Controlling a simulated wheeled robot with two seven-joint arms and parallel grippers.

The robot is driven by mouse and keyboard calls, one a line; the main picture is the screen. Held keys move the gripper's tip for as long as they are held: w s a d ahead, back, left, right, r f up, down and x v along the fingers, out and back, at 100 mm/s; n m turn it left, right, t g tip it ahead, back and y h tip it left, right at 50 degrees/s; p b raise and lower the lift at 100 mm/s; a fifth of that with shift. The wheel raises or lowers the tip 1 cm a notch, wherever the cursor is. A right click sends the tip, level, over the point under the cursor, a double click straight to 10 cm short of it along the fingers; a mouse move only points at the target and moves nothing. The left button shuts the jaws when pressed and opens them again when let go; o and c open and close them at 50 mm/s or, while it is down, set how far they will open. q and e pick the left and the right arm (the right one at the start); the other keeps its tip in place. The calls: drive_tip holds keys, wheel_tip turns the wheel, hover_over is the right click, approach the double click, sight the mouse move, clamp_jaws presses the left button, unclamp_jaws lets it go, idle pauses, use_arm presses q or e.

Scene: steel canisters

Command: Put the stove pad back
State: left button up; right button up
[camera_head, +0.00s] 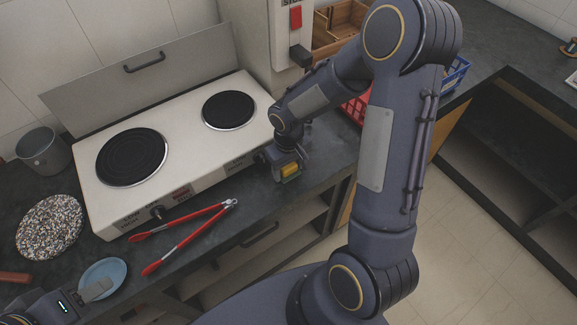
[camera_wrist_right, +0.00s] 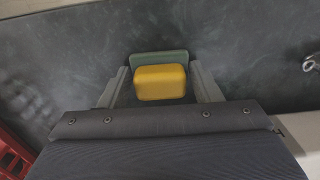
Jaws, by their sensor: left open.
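A yellow block with a green layer, like a scouring pad (camera_wrist_right: 160,83), sits between the fingers of my right gripper (camera_wrist_right: 160,75). The fingers touch or nearly touch both its sides, and it appears held. In the head view the pad (camera_head: 291,170) shows at the right gripper (camera_head: 286,162), by the stove's front right corner near the counter edge. The white stove (camera_head: 185,165) has two dark round plates and a raised back lid. My left gripper (camera_head: 90,294) is open at the lower left, over the blue dish; one fingertip is hard to see.
Red-handled tongs (camera_head: 190,232) lie before the stove. A speckled round mat (camera_head: 49,226), a grey pot (camera_head: 43,151) and a blue dish (camera_head: 106,272) are on the left. A red basket (camera_head: 357,108) and a wooden box (camera_head: 338,25) stand behind my right arm.

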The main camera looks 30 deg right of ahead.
drive_tip(key=o, duration=0.4)
drive_tip(key=shift+c, duration=0.2)
drive_tip(key=shift+r, duration=0.1)
wheel_tip(320, 180, up, 12)
drive_tip(key=s+a+r+m+t+y, duration=0.1)
drive_tip(key=s+a+r+t+y, duration=0.1)
drive_tip(key=s, duration=0.6)
drive_tip(key=s+a+r+m+t+y, duration=0.1)
drive_tip(key=s+a+r+t, duration=0.1)
drive_tip(key=s+r, duration=0.3)
drive_tip(key=s+t, duration=0.1)
drive_tip(key=s, duration=0.3)
drive_tip(key=shift+r+m+t+y+p, duration=0.3)
drive_tip(key=shift+y+p, duration=0.1)
drive_tip(key=shift+a, duration=0.1)
